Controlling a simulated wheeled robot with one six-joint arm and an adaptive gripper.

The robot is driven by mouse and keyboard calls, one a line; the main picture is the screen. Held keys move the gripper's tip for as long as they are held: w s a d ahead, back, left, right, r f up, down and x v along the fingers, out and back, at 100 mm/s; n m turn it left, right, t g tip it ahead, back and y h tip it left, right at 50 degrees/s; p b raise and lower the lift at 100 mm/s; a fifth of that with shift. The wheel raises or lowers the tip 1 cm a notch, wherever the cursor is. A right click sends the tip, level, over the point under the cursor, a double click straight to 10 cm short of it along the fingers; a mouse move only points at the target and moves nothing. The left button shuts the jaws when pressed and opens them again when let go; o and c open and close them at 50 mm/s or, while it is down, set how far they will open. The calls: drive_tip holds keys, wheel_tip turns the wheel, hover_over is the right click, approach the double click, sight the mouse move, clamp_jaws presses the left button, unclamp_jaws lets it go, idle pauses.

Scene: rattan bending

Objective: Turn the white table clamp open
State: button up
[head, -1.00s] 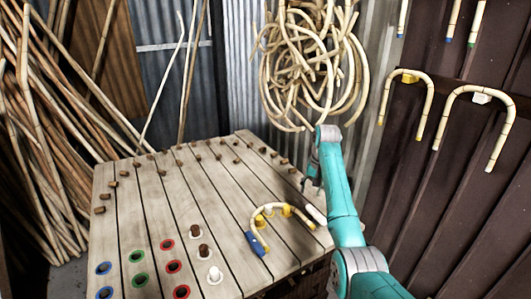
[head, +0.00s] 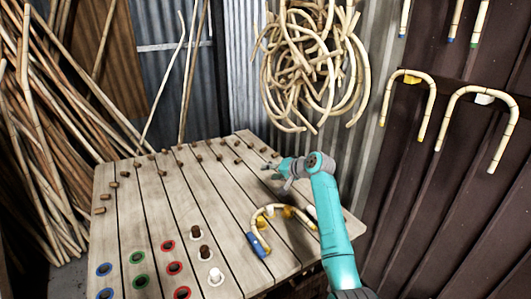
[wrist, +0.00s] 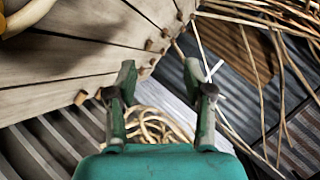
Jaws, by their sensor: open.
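A bent rattan piece (head: 256,218) lies in an arch on the slatted table, with a blue sleeve (head: 257,245) at its near end. A small whitish clamp-like part (head: 268,211) sits at the arch, beside a yellow part (head: 288,212). Another white part (head: 311,210) shows at the arch's right, partly hidden by my arm; I cannot tell which is the white clamp or how it is turned. My gripper (head: 268,172) is above the table, beyond the arch, apart from it and empty. In the wrist view its fingers (wrist: 165,92) are spread.
Wooden pegs (head: 113,184) stand along the table's far and left edges. Colored ring holes and upright pegs (head: 204,252) fill the near left. Rattan coils (head: 312,70) hang behind; bent canes (head: 478,90) hang on the right wall. The table's middle is clear.

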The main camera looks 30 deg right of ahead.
wheel_tip(320, 180, up, 10)
drive_tip(key=a+m+t, duration=0.2)
drive_tip(key=m+t, duration=0.3)
drive_tip(key=t, duration=0.3)
drive_tip(key=shift+s+a+f+h, duration=0.15)
drive_tip(key=shift+s+a+h, duration=0.1)
drive_tip(key=shift+h, duration=0.05)
